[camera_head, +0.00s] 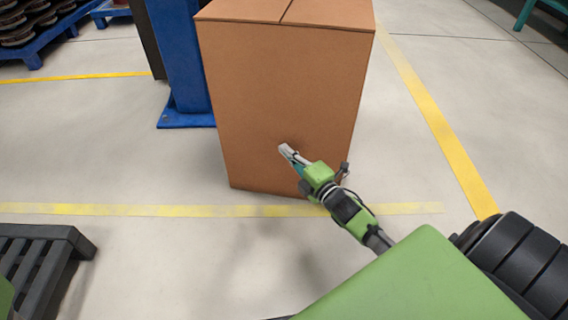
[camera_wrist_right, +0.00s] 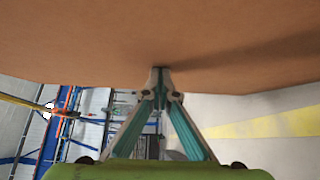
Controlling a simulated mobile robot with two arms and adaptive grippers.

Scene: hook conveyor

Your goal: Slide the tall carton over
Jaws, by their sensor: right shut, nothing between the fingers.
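The tall brown carton (camera_head: 270,90) stands upright on the floor in the head view, its front face toward me. In the right wrist view the carton's face (camera_wrist_right: 150,40) fills the top of the picture. My right gripper (camera_head: 285,150) is shut and empty, with its fingertips at the lower middle of the front face. In the right wrist view the closed fingertips (camera_wrist_right: 160,72) meet the carton's face at its lower part and appear to touch it. My left gripper is not in view.
A blue post (camera_head: 185,60) stands close to the carton's left side. A dark pallet (camera_head: 40,260) lies at the lower left. Yellow lines (camera_head: 435,115) mark the floor on the right and in front of the carton. The floor to the right is clear.

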